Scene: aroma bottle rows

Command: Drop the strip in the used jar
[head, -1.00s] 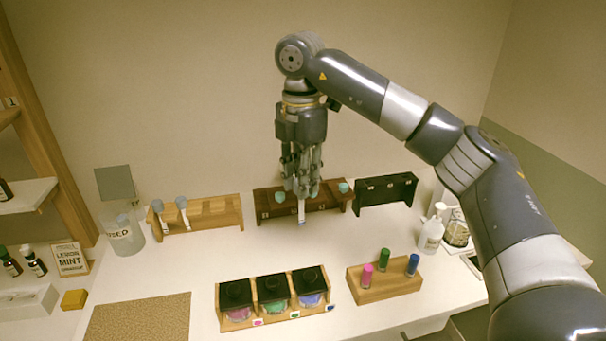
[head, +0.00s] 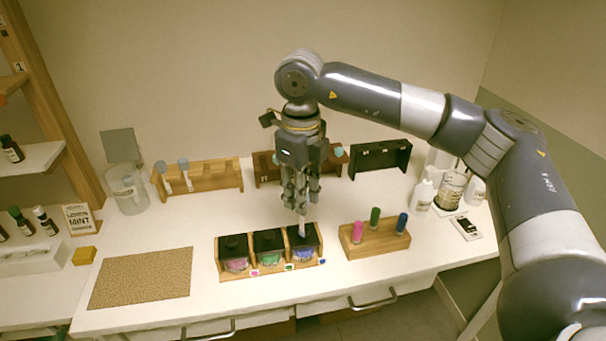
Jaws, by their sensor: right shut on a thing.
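My right gripper (head: 301,207) is shut on a thin pale strip (head: 302,228) and points straight down. The strip's lower end is at the blue jar (head: 303,252), the rightmost in a wooden holder; I cannot tell whether it touches or enters the jar. The used jar (head: 131,203) is a clear, wide jar at the back left, with a grey square panel (head: 118,144) behind its top. Its label is hard to read from here. The used jar is well to the left of my gripper. My left gripper is not in view.
The wooden holder (head: 250,276) also has pink and green jars. A light wooden rack (head: 215,178) with two grey-topped pieces stands beside the used jar. A block (head: 375,243) with three coloured vials is right of the jars. A cork mat (head: 140,278) lies front left.

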